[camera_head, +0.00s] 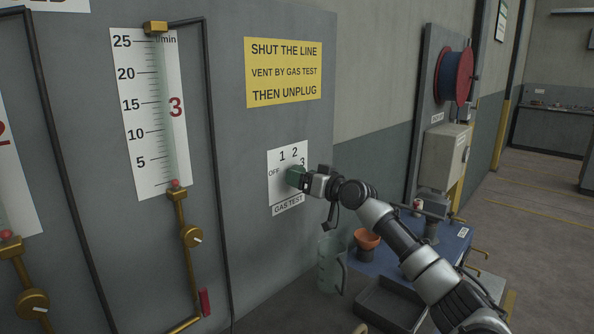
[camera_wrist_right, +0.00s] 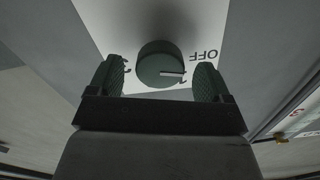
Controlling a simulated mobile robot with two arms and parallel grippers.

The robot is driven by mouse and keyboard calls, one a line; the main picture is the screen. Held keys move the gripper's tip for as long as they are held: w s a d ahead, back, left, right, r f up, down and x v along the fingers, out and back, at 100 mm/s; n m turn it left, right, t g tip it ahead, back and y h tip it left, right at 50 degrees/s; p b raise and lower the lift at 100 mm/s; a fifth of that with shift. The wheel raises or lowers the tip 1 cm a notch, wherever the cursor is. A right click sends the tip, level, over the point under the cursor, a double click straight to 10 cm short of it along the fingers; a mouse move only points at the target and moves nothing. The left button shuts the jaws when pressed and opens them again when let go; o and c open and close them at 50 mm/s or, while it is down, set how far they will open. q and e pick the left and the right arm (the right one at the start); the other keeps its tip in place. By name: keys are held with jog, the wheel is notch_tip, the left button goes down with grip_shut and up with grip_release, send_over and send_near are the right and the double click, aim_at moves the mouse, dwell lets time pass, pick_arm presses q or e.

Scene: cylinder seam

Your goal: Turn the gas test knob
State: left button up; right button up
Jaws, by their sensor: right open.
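The gas test knob (camera_head: 295,177) is a dark green round knob on a white label plate (camera_head: 275,162) marked OFF, 1, 2, 3 on the grey panel. My right gripper (camera_head: 312,182) is at the knob and covers part of it in the head view. In the right wrist view the knob (camera_wrist_right: 160,62) sits between the two open dark fingers, with a visible gap on each side. Its white pointer line points right in that view, toward the side between OFF and 1. My left gripper is not in view.
A yellow sign (camera_head: 283,72) is above the plate. Flow gauges with brass valves (camera_head: 191,236) and dark pipes are on the left of the panel.

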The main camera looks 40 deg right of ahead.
jog(key=shift+w+a+p, duration=0.1)
jog(key=shift+w+p, duration=0.2)
jog(key=shift+w, duration=1)
jog(key=c, duration=0.9)
